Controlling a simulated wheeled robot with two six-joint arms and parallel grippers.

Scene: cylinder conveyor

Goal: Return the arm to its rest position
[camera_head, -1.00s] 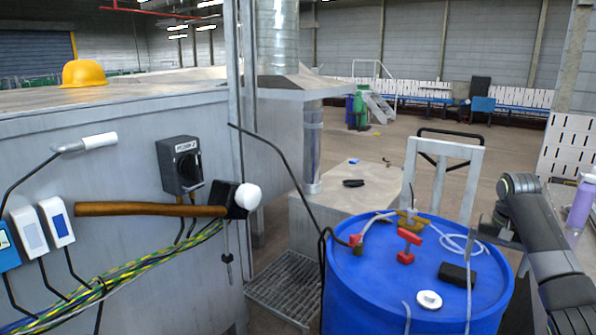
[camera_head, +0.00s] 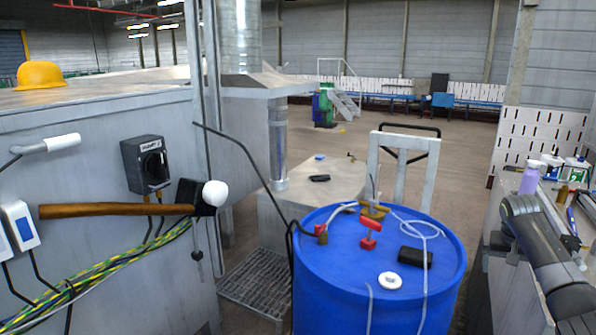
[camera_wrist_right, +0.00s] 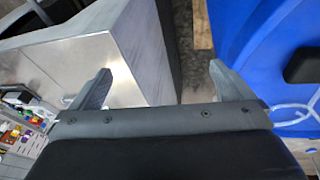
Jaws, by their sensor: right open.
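My right arm enters at the lower right of the head view, bent, with its grey links beside the blue drum (camera_head: 345,285). My right gripper (camera_head: 490,243) is partly hidden behind the arm link, to the right of the drum and apart from it. In the right wrist view, its two fingers (camera_wrist_right: 160,74) are spread wide with nothing between them. Beyond the fingers are a grey cabinet side and, at the right, the drum, which also shows there (camera_wrist_right: 240,30). My left gripper is not in view.
A workbench with a purple bottle (camera_head: 530,178) and other items stands at the right, close to my arm. On the drum are a red valve handle (camera_head: 370,228), a black block (camera_head: 415,257) and hoses. A hammer (camera_head: 120,211) hangs on the left cabinet.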

